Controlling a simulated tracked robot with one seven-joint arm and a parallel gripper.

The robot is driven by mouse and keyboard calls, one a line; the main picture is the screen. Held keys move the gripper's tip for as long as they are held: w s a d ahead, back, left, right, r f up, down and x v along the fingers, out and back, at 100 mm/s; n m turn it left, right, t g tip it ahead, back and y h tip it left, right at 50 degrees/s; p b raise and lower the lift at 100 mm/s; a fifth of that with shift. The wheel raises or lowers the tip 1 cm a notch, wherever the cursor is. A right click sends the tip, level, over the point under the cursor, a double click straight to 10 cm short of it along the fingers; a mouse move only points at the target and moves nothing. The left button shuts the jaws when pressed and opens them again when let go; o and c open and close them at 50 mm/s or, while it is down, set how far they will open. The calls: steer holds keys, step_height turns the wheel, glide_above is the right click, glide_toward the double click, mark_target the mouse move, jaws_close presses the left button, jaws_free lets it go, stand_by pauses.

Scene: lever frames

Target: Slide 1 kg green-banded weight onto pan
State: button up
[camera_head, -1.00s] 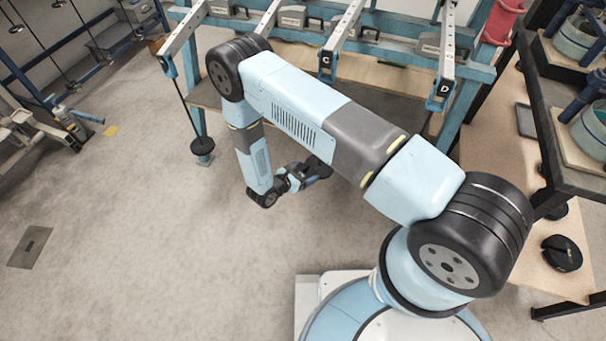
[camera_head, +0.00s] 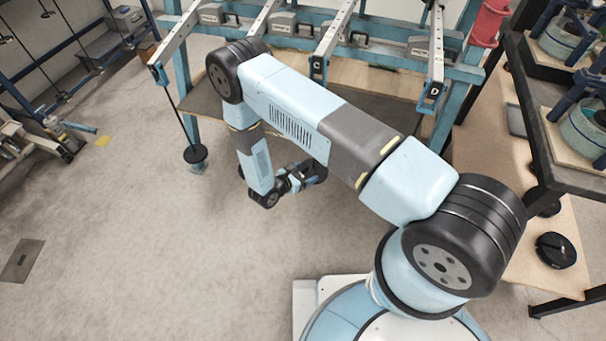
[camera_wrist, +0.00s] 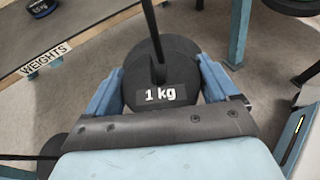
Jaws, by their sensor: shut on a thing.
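My gripper (camera_wrist: 158,92) is shut on a black round weight marked "1 kg" (camera_wrist: 183,72), with one blue finger on each side. No green band shows on the visible face. A dark thin rod (camera_wrist: 149,22) runs down in the wrist view to the weight's middle; I cannot tell whether it sits in a slot or only lies in line with it. The head view shows my gripper (camera_head: 312,174) low in front of the lever frame, its weight mostly hidden. A hanging pan (camera_head: 195,154) with a rod is left of it, apart from my gripper.
Blue lever frames stand behind, with levers marked C (camera_head: 318,69) and D (camera_head: 434,91). A "WEIGHTS" label (camera_wrist: 46,60) is on a board at the wrist view's upper left. A dark shelf (camera_head: 550,150) stands at right.

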steer(key=shift+w+d, duration=1.9)
stand_by(2.3)
steer(key=shift+f, duration=0.25)
stand_by(0.7)
steer(key=o, duration=1.4)
steer(key=shift+s+a, duration=0.1)
steer(key=shift+v, duration=3.35)
